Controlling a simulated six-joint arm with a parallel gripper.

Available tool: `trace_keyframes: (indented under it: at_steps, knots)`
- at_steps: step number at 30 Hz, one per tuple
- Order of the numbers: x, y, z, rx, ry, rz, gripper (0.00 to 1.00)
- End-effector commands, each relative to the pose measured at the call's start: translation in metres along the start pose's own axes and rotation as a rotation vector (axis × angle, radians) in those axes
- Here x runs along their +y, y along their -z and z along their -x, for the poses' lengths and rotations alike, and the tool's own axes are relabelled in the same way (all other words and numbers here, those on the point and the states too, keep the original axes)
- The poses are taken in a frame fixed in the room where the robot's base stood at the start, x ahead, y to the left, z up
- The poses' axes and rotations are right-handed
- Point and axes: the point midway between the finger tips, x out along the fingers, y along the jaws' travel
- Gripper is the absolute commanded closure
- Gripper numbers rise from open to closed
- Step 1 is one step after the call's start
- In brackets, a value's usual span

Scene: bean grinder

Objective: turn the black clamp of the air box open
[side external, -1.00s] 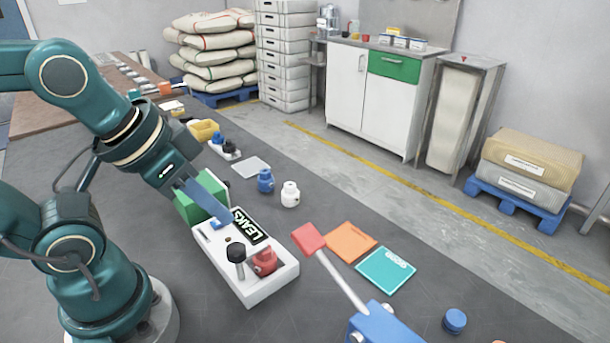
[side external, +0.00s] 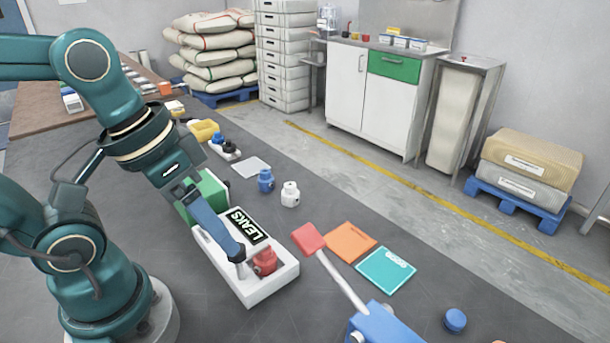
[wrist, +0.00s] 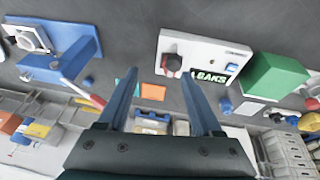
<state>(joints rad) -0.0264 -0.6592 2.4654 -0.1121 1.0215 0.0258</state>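The air box is a white box (side external: 247,292) with a "LEAKS" display, on the dark table in the side view. It also shows at the top of the wrist view (wrist: 205,42). The black clamp (side external: 240,270) stands upright on its near end beside a red fitting (side external: 265,262); only its pale stem shows clearly, its black head being largely covered by my gripper. My gripper (side external: 236,250) reaches down over the box, tips at the clamp's head. In the wrist view my gripper's fingers (wrist: 160,76) are apart; I cannot tell whether they touch the clamp.
A green block (side external: 205,190) is against the box's far end. A blue device with a red-ended lever (side external: 310,240) stands to the right. Orange (side external: 352,242) and teal (side external: 386,270) cards lie beyond it. Blue (side external: 265,180) and white (side external: 290,194) fittings stand behind the box.

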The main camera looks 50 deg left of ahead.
Motion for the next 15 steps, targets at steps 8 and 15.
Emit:
trace_keyframes:
  at_steps: [8,15]
  knots:
    - [0.005,-0.015,-0.022,-0.407,-0.122,0.304,0.33]
    - [0.006,-0.013,-0.036,-0.721,-0.294,0.631,0.33]
